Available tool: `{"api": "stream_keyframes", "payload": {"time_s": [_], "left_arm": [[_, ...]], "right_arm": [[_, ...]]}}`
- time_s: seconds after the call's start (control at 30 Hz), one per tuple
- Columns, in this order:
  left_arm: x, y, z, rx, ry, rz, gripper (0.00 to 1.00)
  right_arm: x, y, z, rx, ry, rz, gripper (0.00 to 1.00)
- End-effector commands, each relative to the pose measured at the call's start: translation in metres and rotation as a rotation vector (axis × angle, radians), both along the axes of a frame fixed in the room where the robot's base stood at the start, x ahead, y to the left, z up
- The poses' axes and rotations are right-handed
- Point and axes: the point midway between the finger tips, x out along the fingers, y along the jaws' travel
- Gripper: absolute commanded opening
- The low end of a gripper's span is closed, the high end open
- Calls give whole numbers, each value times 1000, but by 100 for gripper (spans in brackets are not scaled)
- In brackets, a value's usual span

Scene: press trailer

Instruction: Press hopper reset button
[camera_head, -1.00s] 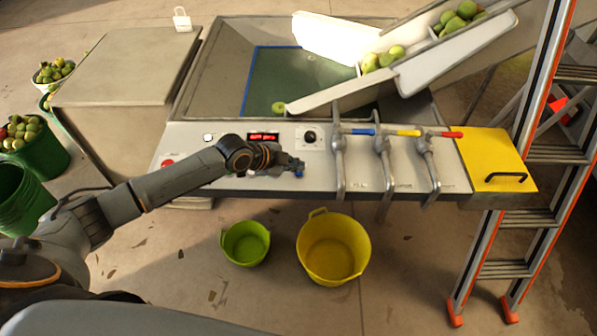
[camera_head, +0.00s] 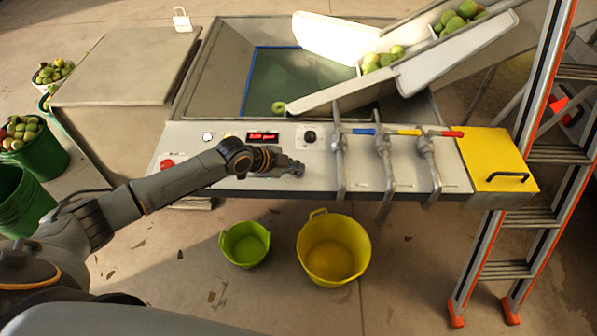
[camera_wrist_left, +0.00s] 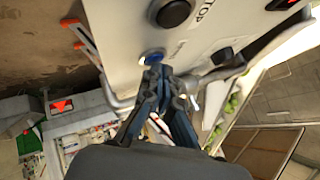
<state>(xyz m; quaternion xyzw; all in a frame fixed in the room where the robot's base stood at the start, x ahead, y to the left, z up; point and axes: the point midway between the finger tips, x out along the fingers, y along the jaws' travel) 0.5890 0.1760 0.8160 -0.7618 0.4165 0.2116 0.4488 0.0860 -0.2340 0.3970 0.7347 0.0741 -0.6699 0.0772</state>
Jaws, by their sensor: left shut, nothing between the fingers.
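The control panel (camera_head: 215,180) is a light grey slanted board in front of the hopper (camera_head: 225,75). In the left wrist view a round blue button (camera_wrist_left: 152,56) with a pale ring sits on this panel. My left gripper (camera_head: 297,169) is shut and empty over the panel's front middle. In the wrist view its fingertips (camera_wrist_left: 160,73) are at the blue button's lower edge; I cannot tell whether they touch it. The gripper hides this button in the head view. A black button (camera_wrist_left: 173,13) beside "STOP" lettering is close by. My right gripper is not in view.
A red button (camera_head: 167,163), a red display (camera_head: 263,138) and a black knob (camera_head: 310,137) are on the panel. Levers with blue, yellow and red handles (camera_head: 447,133) stand to the right. A ladder (camera_head: 530,155) is at far right; tubs (camera_head: 333,250) stand below.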

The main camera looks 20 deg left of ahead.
Motion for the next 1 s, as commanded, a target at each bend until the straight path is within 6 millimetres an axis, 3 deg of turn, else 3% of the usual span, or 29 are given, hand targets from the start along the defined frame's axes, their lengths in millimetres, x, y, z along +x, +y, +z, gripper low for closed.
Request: {"api": "stream_keyframes", "payload": {"time_s": [0.53, 1.0], "left_arm": [[0, 0, -3, 1, 2, -1, 0], [0, 0, 13, 1, 2, -1, 0]], "right_arm": [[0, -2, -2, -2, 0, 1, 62], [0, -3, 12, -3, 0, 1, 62]]}}
